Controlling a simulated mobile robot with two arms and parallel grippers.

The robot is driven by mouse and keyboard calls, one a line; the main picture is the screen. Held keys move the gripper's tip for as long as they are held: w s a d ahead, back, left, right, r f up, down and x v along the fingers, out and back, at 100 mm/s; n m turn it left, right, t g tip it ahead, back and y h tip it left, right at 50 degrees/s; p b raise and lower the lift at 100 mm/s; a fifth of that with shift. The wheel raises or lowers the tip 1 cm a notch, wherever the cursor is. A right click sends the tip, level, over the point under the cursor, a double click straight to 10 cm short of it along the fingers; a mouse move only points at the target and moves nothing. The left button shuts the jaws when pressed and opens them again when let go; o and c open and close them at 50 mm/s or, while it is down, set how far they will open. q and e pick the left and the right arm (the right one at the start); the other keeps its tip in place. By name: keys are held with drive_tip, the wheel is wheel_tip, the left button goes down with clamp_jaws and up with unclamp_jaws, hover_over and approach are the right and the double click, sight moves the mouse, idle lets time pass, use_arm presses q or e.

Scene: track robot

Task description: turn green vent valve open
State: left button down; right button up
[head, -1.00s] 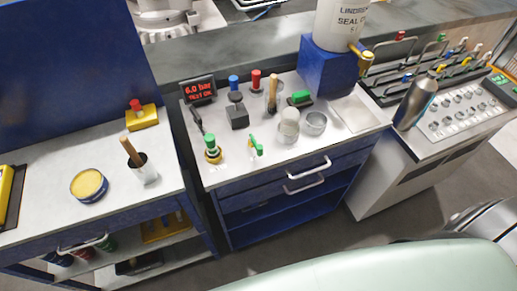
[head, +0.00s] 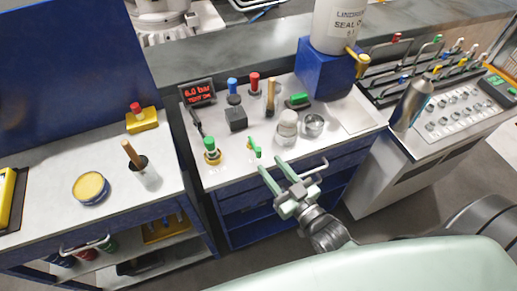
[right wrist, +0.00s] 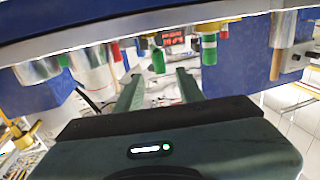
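A green lever valve (head: 254,148) stands near the front edge of the middle bench, with its green handle tilted up to the left above a small yellowish base. It also shows in the right wrist view (right wrist: 158,61), where the scene appears upside down. My right gripper (head: 272,167) is open and empty at the bench's front edge, with its fingertips just short of the lever and apart from it. Both fingers show in the right wrist view (right wrist: 160,82). A green-topped knob on a yellow base (head: 211,150) stands left of the lever. My left gripper is not in view.
A pressure display (head: 198,92) reads 6.0 bar. A jar (head: 287,127) and a metal cup (head: 313,125) stand close right of the lever. A black box (head: 236,119) is behind it. Drawer handles (head: 318,168) stick out below the bench edge.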

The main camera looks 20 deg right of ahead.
sight(259, 151)
drive_tip(key=p+x, duration=0.1)
drive_tip(key=x, duration=0.6)
drive_tip(key=shift+w+f+p, duration=0.1)
drive_tip(key=shift+w+p, duration=0.05)
drive_tip(key=shift+p, duration=0.15)
clamp_jaws()
idle(1.0)
